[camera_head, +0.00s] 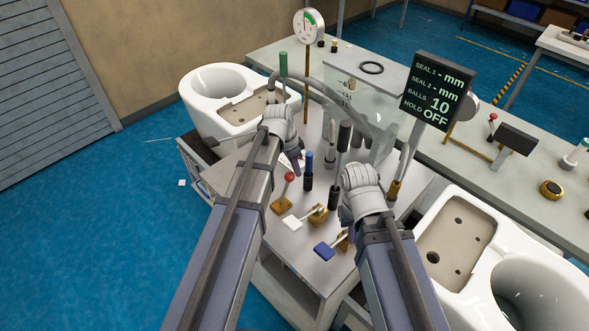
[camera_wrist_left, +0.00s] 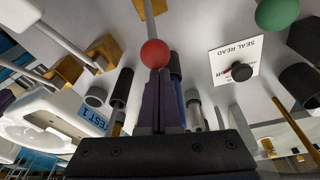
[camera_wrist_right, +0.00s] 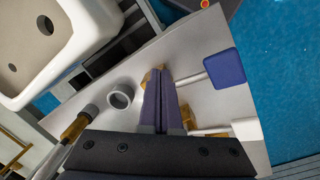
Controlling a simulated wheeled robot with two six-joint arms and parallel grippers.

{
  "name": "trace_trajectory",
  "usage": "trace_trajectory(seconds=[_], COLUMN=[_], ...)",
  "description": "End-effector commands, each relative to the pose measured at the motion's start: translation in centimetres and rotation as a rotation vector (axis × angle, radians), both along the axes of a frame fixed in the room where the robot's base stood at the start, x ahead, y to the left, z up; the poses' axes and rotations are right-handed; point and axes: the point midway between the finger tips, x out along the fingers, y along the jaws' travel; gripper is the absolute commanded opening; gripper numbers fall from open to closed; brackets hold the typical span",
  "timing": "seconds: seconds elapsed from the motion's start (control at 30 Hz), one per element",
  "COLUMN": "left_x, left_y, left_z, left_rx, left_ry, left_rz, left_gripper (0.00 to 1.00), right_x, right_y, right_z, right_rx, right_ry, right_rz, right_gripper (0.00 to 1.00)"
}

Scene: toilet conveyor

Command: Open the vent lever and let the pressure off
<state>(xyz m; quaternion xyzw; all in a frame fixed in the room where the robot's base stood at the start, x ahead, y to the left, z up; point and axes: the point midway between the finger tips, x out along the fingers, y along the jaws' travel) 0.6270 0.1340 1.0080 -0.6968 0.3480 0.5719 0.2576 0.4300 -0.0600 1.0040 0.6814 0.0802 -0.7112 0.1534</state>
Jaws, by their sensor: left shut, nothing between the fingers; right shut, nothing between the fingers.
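A red-ball lever (camera_head: 290,177) rises from a brass base on the grey bench. Beside it are a white-handled lever (camera_head: 292,221) and a blue-handled lever (camera_head: 323,250) on brass mounts; I cannot read which is the vent. My left gripper (camera_wrist_left: 157,75) is shut and empty, its tips in front of the red ball (camera_wrist_left: 154,53) in the left wrist view; I cannot tell if they touch. My right gripper (camera_wrist_right: 160,75) is shut and empty, its tips over the brass mount near the blue handle (camera_wrist_right: 225,68). A dial gauge (camera_head: 309,25) stands behind on a post.
Several upright posts with black, blue and green tops crowd the bench between my arms. White toilets stand at the left (camera_head: 215,85) and right (camera_head: 450,235). A dark display (camera_head: 437,91) reads balls 10, hold OFF. A clear panel stands behind the posts.

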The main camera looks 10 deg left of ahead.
Motion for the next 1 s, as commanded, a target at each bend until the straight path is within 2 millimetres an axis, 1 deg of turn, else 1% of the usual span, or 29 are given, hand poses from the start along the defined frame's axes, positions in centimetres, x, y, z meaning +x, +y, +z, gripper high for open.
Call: trace_trajectory(seconds=[0.03, 0.37, 0.6, 1.0], left_x=[0.02, -0.01, -0.54, -0.73], left_y=[-0.04, -0.04, 0.2, 0.45], left_z=[-0.21, -0.1, 0.08, 0.28], left_rx=[0.0, -0.001, -0.022, -0.041], left_ry=[0.0, -0.001, -0.029, -0.058], left_rz=[0.0, 0.0, -0.001, -0.001], left_gripper=[0.0, 0.0, 0.0, 0.0], right_x=[0.0, 0.0, -0.01, -0.01], right_y=[0.0, 0.0, 0.0, 0.0], right_z=[-0.22, -0.1, -0.09, -0.08], right_rx=[0.0, 0.0, 0.0, 0.0], right_ry=[0.0, 0.0, 0.0, 0.0], right_rz=[0.0, 0.0, 0.0, 0.0], right_gripper=[0.0, 0.0, 0.0, 0.0])
